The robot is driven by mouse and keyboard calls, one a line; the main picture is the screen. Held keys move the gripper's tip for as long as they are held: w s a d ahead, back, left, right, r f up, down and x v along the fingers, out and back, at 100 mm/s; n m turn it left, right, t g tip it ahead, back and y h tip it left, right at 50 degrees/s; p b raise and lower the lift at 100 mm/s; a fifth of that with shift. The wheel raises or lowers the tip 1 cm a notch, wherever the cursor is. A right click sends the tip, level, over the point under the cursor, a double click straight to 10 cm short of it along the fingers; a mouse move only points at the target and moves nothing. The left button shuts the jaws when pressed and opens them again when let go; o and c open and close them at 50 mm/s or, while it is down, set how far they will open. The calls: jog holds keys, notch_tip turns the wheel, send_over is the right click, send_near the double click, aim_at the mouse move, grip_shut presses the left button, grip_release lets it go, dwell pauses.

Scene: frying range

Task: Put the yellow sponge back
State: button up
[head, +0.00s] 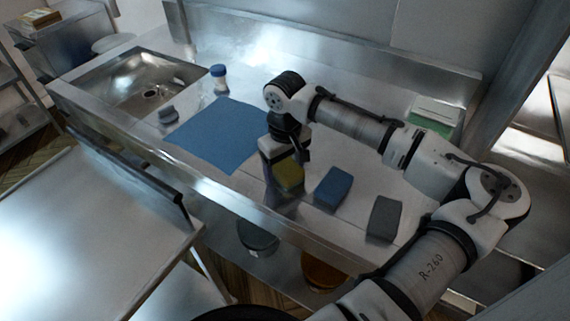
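The yellow sponge (290,177) is at the counter's front part, directly below my gripper (284,163). My gripper points down and hides the sponge's far end. The fingers are mostly hidden by the hand, so I cannot tell whether they are open or shut on the sponge. I also cannot tell whether the sponge rests on the counter or is slightly above it. A blue sponge (333,187) lies just right of it, and a grey sponge (384,218) lies farther right, roughly in a row.
A blue mat (217,134) lies left of my gripper. A white bottle with a blue cap (219,80) and a small blue-grey object (168,116) stand near the mat. The sink (137,82) is at the far left. A green-and-white box (434,115) is at back right.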

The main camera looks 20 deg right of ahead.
aim_at(285, 165)
jog(key=shift+r, duration=0.1)
notch_tip(285, 165, up, 12)
jog(key=b, duration=0.1)
jog(key=shift+b, duration=0.4)
dwell(0.5)
